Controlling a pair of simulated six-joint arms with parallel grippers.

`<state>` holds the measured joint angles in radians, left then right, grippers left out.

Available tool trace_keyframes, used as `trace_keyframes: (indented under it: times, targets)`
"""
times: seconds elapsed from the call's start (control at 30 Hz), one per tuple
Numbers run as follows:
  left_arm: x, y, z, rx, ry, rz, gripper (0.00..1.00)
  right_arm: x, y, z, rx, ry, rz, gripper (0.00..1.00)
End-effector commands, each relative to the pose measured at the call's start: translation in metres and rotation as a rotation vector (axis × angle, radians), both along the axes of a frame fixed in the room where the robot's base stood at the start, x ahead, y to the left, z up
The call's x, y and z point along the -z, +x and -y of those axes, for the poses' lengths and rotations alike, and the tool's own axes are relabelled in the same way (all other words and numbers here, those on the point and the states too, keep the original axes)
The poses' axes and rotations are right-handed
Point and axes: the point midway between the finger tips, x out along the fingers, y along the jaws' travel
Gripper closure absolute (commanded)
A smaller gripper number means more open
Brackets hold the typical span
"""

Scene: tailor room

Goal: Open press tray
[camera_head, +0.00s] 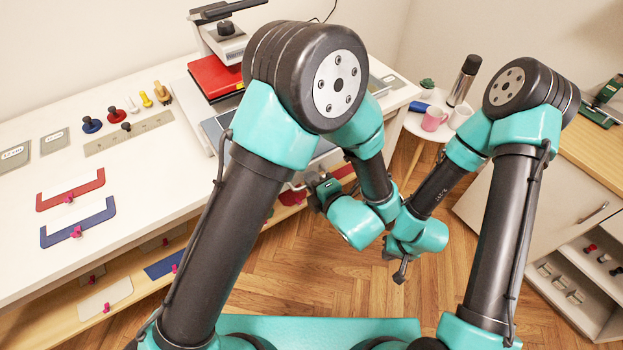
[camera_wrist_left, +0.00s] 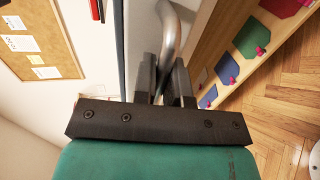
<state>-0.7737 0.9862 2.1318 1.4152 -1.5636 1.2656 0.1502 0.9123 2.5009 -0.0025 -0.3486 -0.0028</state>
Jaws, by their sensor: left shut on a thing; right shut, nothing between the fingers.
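The press (camera_head: 222,45) stands at the back of the white table, with a red block under its head. Its tray (camera_head: 213,132), a blue-grey plate on a pale base, shows at the table's front edge; my left arm covers much of it. My left gripper (camera_head: 311,182) is at the front of the tray. In the left wrist view its fingers (camera_wrist_left: 166,85) are closed around the curved metal handle (camera_wrist_left: 171,32). How far out the tray sits I cannot tell. My right gripper (camera_head: 401,271) is shut and empty, above the floor, apart from the table.
Red (camera_head: 70,190) and blue (camera_head: 78,222) clip-handled plates and a stamp rack (camera_head: 128,132) lie on the table's left. A lower shelf (camera_head: 60,312) holds more plates. A round side table (camera_head: 432,127) carries mugs and a flask. Open floor lies between table and right cabinet.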

Motion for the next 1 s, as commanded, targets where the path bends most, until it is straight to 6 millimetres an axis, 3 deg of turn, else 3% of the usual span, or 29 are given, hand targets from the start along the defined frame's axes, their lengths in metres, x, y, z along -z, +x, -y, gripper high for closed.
trace_keyframes:
  times: [0.3,0.67,1.0]
  targets:
    - [0.0,0.0,0.0,0.0,0.0,0.0,0.64,0.0,0.0,0.0,0.0,0.0,0.0,1.0]
    - [-0.001,-0.004,0.004,0.001,0.0,0.0,0.64,0.0,0.0,0.0,0.0,0.0,0.0,1.0]
    - [-0.011,-0.042,0.031,0.004,0.001,0.001,0.64,0.0,0.0,0.0,0.0,0.0,0.0,1.0]
